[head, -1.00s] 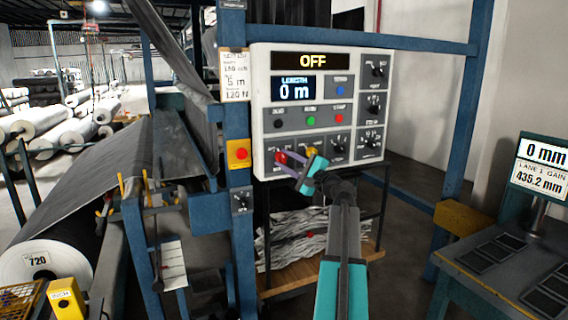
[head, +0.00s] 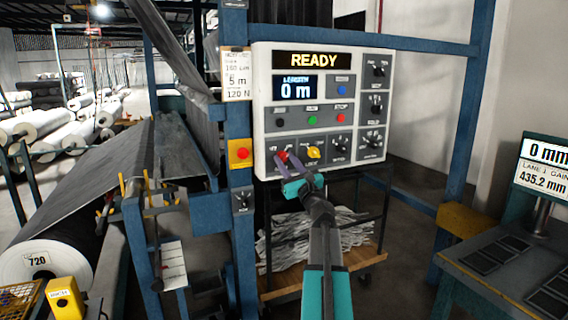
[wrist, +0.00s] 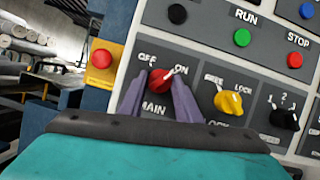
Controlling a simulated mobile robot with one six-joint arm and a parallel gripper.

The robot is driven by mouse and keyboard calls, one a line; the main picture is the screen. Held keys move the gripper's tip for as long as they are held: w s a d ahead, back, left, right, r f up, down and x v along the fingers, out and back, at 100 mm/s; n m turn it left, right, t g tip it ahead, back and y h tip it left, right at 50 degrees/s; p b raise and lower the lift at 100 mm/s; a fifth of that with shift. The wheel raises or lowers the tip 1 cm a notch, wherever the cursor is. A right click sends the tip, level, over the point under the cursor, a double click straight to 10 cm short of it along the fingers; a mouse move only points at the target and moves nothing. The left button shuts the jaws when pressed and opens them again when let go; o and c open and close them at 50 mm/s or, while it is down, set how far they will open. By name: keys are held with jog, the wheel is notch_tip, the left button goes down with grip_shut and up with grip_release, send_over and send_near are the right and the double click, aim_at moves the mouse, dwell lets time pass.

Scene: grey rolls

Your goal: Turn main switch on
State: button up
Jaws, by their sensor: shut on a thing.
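The red main switch (wrist: 160,79) is a rotary knob on the lower left of the grey control panel (head: 376,98). In the wrist view its pointer is turned toward ON, and MAIN is printed below it. It also shows in the head view (head: 282,157). My gripper (wrist: 163,88) is shut on the red knob, one purple finger on each side. It reaches the panel from below in the head view (head: 283,162). The panel's top display (head: 314,60) reads READY, and the length display (head: 295,87) reads 0 m.
A yellow lock knob (wrist: 228,102) sits just right of the main switch. A red button on a yellow box (head: 240,153) is on the blue post at left. Black, green and red buttons (head: 312,119) line the panel above. A bench with a screen (head: 543,165) stands at right.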

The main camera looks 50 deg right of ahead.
jog(key=shift+w+a+f+m+g+h, duration=0.15)
jog(key=shift+m+h, duration=0.2)
jog(key=shift+m, duration=0.3)
jog(key=shift+s+d+f+m+g+h, duration=0.15)
jog(key=shift+m+h, duration=0.2)
jog(key=shift+m, duration=0.3)
jog(key=shift+w+a, duration=0.1)
jog(key=o, duration=1)
jog(key=shift+w, duration=0.15)
jog(key=shift+r, duration=0.1)
